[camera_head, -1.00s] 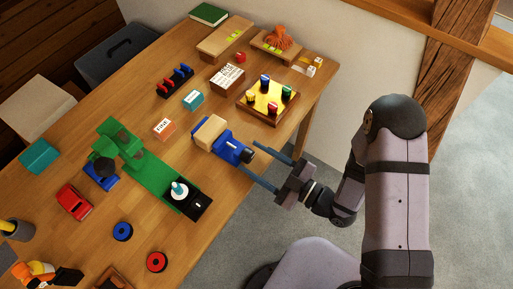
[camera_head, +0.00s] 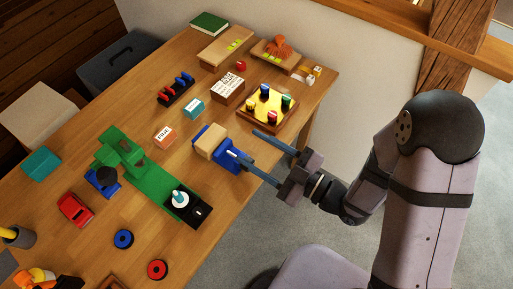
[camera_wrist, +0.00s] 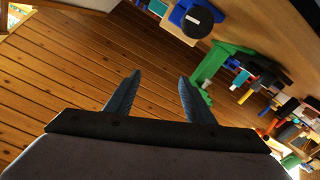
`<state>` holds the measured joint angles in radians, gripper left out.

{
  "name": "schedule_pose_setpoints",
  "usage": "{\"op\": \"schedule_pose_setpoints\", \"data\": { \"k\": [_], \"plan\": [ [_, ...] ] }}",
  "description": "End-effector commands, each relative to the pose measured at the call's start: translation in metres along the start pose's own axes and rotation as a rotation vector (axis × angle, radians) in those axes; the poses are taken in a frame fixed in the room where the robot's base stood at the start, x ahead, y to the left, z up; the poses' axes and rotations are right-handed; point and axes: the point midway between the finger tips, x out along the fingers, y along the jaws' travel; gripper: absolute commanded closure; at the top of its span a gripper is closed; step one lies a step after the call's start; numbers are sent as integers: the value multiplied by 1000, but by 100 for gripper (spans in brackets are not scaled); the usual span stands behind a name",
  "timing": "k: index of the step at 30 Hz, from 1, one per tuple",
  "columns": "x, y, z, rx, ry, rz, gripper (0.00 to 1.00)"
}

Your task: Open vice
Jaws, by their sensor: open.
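The vice (camera_head: 229,157) is blue with a pale wooden block (camera_head: 211,142) at its far end. It stands at the table's near edge in the head view. In the wrist view the vice (camera_wrist: 183,8) is at the top, with its round black knob (camera_wrist: 198,17) facing me. My gripper (camera_head: 248,147) is open and empty, its two dark fingers pointing at the vice's knob end. In the head view the lower finger overlaps the knob end, hiding most of the knob. In the wrist view the gap between the fingertips (camera_wrist: 159,75) is empty and the knob lies beyond it. I see no contact.
A green machine (camera_head: 150,177) with a black end stands left of the vice. A tray with coloured pegs (camera_head: 262,117) is just above my fingers. Floor is clear below the table edge.

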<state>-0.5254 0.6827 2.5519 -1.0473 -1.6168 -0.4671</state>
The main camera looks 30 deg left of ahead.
Motion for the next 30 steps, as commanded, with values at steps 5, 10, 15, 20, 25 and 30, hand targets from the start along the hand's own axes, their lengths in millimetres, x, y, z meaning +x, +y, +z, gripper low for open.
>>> {"op": "schedule_pose_setpoints", "data": {
  "k": [5, 10, 15, 20, 25, 30],
  "plan": [
    [0, 0, 0, 0, 0, 0, 51],
    [-1, 1, 0, 0, -1, 3, 51],
    [-14, 14, 14, 33, -40, 49, 51],
    [-40, 16, 57, 145, -122, 115, 51],
    [-66, 2, 98, 274, -167, 147, 51],
    [-74, -24, 112, 386, -124, 108, 51]
  ]
}}
